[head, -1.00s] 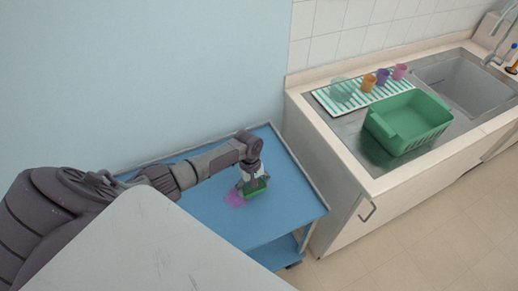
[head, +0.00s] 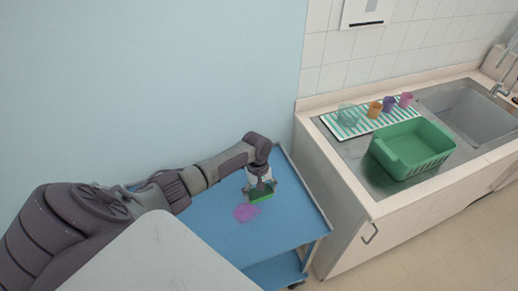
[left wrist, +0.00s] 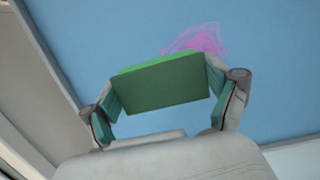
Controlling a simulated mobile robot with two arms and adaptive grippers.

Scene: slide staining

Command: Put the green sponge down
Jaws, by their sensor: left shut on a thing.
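The green sponge (head: 262,197) is held in my left gripper (head: 260,187), over the blue cart top (head: 285,224). In the left wrist view the sponge (left wrist: 160,86) sits between the two fingers, its dark green broad face toward the camera. I cannot tell whether the sponge touches the cart top. A pink stain (head: 245,212) lies on the cart top beside the sponge, at its lower left. The stain also shows in the left wrist view (left wrist: 200,40), just beyond the sponge. My right gripper is not in view.
Right of the cart stands a sink counter (head: 345,205) with a green tub (head: 413,150). A striped mat (head: 345,130) there holds several cups. A pale blue wall (head: 150,80) rises behind the cart. The cart top is clear right of the sponge.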

